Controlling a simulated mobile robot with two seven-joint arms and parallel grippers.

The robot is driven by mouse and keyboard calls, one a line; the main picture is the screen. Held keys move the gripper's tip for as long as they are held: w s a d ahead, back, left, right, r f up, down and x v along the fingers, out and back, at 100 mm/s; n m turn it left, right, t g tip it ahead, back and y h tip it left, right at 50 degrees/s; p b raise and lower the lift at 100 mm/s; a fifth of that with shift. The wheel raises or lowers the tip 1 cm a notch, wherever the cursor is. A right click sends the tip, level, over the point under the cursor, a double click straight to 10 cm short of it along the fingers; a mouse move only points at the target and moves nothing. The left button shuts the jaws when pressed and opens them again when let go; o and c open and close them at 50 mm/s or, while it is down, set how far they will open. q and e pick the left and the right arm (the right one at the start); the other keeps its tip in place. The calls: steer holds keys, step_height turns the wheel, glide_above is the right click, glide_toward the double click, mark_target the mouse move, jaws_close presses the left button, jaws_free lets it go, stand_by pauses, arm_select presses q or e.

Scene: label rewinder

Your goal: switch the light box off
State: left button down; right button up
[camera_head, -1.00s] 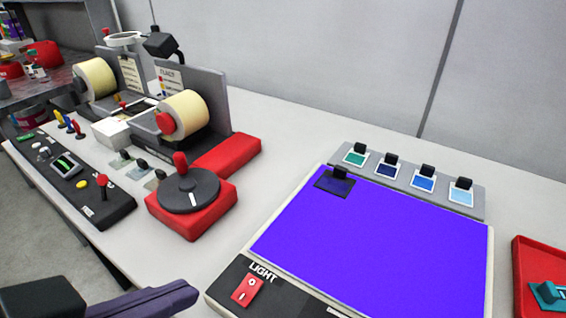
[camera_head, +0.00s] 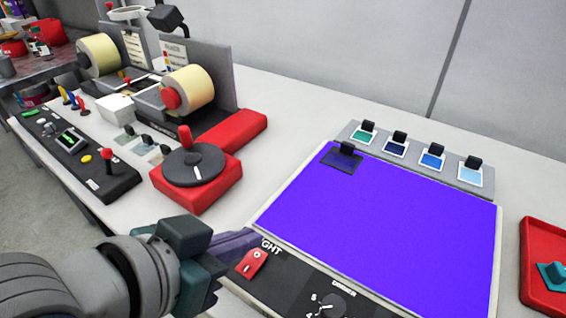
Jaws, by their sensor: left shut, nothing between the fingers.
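The light box (camera_head: 390,232) lies on the table at right of centre, and its panel glows blue-violet. On its dark front strip is a red rocker switch (camera_head: 252,263) beside the partly covered word LIGHT. A dimmer knob (camera_head: 328,305) is on the same strip, to the right. My left gripper (camera_head: 250,240) comes in from the lower left, shut and empty, its purple fingers at the strip's left end, just above and left of the switch. I cannot tell whether the fingers touch the box. My right gripper is not in view.
A dark framed tile (camera_head: 342,158) lies on the panel's far left corner. Several coloured tiles stand in a grey rack (camera_head: 405,148) behind. The label rewinder (camera_head: 185,100) with a red crank base (camera_head: 195,180) stands left. A red tray (camera_head: 540,265) is at the right edge.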

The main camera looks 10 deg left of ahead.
mark_target(248, 268)
arm_select(q)
steer(key=shift+w+f+b, duration=0.1)
steer(key=shift+f+b, duration=0.2)
steer(key=shift+f, duration=1.55)
steer(key=shift+w+f, duration=0.1)
steer(key=shift+f, duration=0.1)
steer(key=shift+w+d+r+p, duration=0.2)
steer(key=shift+w+d+p, duration=0.1)
steer(key=shift+w, duration=0.4)
